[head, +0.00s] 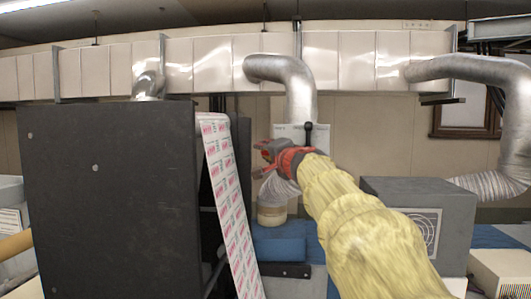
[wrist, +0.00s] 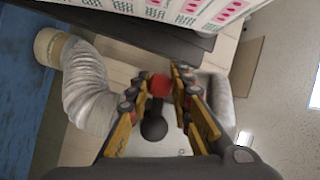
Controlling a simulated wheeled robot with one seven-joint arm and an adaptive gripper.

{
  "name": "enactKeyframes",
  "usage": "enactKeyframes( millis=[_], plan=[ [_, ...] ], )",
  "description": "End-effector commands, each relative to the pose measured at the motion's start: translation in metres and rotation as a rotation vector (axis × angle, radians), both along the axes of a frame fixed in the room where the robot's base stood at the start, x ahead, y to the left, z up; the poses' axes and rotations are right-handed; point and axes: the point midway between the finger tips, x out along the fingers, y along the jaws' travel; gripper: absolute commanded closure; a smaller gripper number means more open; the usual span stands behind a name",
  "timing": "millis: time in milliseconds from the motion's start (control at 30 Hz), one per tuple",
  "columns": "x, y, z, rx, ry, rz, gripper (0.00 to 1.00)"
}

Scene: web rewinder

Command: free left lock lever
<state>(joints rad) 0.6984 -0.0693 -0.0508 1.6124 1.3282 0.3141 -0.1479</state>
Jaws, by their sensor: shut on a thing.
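The lock lever shows in the wrist view as a black round knob (wrist: 154,129) with a short dark stem, and a red piece (wrist: 160,85) lies beyond it. My gripper (wrist: 157,90) has one finger on each side of the lever and is shut on it; the fingers hide the exact contact. In the head view my gripper (head: 264,153) reaches left beside the printed web (head: 230,205). The held part cannot be made out there. A dark knob on a stem (head: 308,127) shows just above the gripper; I cannot tell whether it is the lever.
A large dark panel (head: 105,200) fills the left, next to the hanging web. A grey box (head: 420,215) stands at the right of my arm. A flexible silver duct (wrist: 88,90) shows close by in the wrist view. A blue surface (head: 280,245) lies below the gripper.

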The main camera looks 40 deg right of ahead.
Motion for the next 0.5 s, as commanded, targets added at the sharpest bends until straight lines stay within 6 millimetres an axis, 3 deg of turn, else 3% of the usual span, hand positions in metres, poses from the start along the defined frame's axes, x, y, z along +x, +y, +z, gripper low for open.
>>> enactKeyframes(
  millis=[500],
  plan=[
    [0.0009,-0.0002,-0.0012,0.069,-0.082,-0.002,1.00]
  ],
)
